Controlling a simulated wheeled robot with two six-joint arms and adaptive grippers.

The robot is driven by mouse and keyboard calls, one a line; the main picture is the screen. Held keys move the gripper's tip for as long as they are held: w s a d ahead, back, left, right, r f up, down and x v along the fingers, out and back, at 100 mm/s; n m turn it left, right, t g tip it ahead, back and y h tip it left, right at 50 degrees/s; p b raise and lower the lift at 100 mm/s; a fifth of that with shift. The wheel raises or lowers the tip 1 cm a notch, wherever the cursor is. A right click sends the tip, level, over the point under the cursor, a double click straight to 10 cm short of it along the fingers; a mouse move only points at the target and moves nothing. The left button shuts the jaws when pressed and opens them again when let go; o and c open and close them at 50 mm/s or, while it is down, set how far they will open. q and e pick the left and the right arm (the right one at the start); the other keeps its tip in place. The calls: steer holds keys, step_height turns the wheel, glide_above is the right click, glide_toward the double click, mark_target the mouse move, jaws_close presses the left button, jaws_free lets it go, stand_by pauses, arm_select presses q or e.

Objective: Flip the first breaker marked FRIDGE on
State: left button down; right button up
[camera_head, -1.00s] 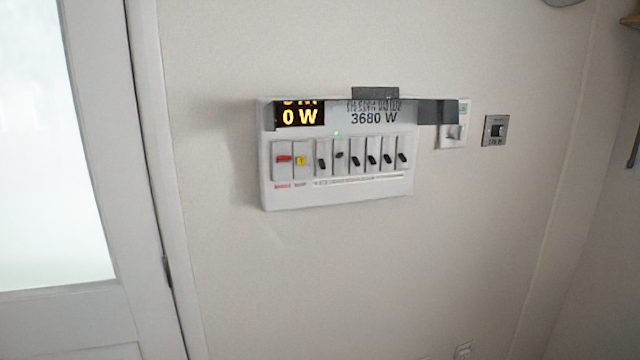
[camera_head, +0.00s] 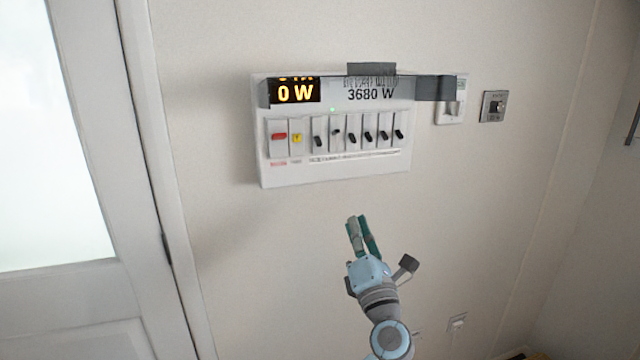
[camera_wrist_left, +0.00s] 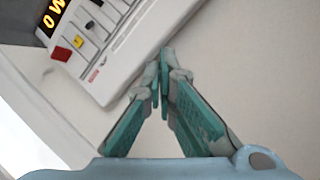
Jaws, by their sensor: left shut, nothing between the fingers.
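The white breaker panel (camera_head: 330,172) hangs on the wall in the upper middle of the head view. It carries a row of black toggles (camera_head: 352,138); one stands differently from its neighbours. I cannot read which are marked FRIDGE. A red switch (camera_head: 279,137) and a yellow button (camera_head: 297,138) sit at the row's left end. My left gripper (camera_head: 358,220) is shut and empty, below the panel and apart from it. In the left wrist view the fingertips (camera_wrist_left: 163,62) meet, with the panel's lower edge (camera_wrist_left: 128,68) beyond them. My right gripper is not in view.
The display reads 0 W (camera_head: 296,93) beside a printed 3680 W. A white switch (camera_head: 452,108) and a metal plate switch (camera_head: 493,106) are right of the panel. A door (camera_head: 90,290) stands at left. The wall below the panel is mostly clear.

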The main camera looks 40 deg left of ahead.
mark_target(314, 153)
arm_select(q)
steer(key=s+a+r+n+g, duration=0.2)
steer(key=s+r+n+g, duration=0.1)
steer(key=r+n, duration=0.7)
steer(key=shift+s+n+h, duration=0.3)
steer(key=shift+s+n, duration=0.4)
steer(key=shift+s, duration=0.15)
steer(key=shift+w, duration=0.1)
steer(key=p+x, duration=0.1)
steer(key=x, duration=0.9)
steer(key=shift+a+f+p, duration=0.1)
steer(key=shift+a+p, duration=0.05)
steer(key=shift+p, duration=0.25)
